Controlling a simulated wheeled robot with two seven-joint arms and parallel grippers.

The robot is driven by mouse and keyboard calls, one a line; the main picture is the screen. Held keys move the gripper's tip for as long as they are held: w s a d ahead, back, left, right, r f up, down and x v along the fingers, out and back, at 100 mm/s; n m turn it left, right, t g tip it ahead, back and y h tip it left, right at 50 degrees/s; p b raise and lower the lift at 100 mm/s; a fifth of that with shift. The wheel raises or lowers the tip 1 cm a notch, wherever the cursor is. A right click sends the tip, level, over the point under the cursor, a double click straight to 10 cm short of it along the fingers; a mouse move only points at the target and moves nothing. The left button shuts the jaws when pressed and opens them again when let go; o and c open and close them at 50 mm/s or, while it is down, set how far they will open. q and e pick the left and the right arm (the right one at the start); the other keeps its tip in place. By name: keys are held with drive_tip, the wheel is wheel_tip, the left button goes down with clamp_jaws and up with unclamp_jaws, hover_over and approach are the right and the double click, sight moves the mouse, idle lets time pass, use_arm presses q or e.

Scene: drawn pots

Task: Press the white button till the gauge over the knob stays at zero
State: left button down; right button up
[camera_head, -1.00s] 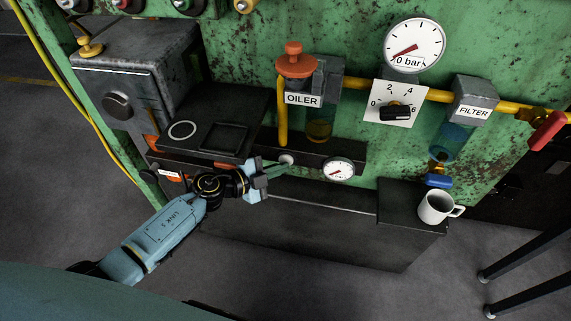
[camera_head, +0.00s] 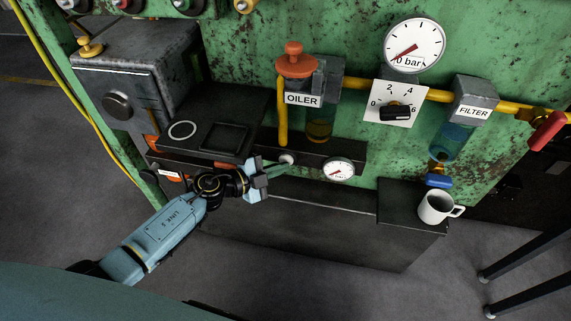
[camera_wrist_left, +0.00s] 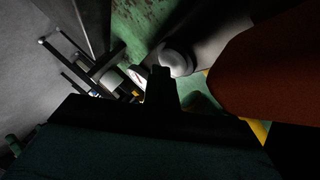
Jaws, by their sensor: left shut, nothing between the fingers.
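The white button (camera_head: 287,158) sits on the dark rail below the oiler. My left gripper (camera_head: 284,165) is shut and empty, its tips at the button; whether they touch it I cannot tell. In the left wrist view the pale round button (camera_wrist_left: 177,58) shows just beyond the dark fingertips (camera_wrist_left: 160,72). The large gauge (camera_head: 415,45) is above the black knob (camera_head: 397,113). Its red needle points to the lower left and its label reads 0 bar. My right gripper is not in view.
The oiler (camera_head: 303,100) with its red cap stands above the button. A small gauge (camera_head: 339,169) is right of it on the rail. A white mug (camera_head: 436,207) stands on the ledge at right. A dark shelf (camera_head: 215,120) is above my left wrist.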

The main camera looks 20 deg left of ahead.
use_arm(q)
drive_tip(key=shift+w+a+r, duration=0.1)
drive_tip(key=shift+w+r, duration=0.05)
drive_tip(key=shift+w, duration=0.3)
drive_tip(key=shift+s+p, duration=0.15)
drive_tip(key=shift+p, duration=0.2)
drive_tip(key=shift+s+r+p, duration=0.1)
drive_tip(key=shift+s+p, duration=0.25)
drive_tip(key=shift+s, duration=0.1)
drive_tip(key=s, duration=0.1)
drive_tip(key=s+p, duration=0.1)
drive_tip(key=s, duration=0.1)
drive_tip(key=s+p, duration=0.1)
drive_tip(key=s, duration=0.1)
drive_tip(key=shift+s+d+f, duration=0.2)
drive_tip(key=shift+d, duration=0.1)
drive_tip(key=shift+a+f, duration=0.1)
idle(0.4)
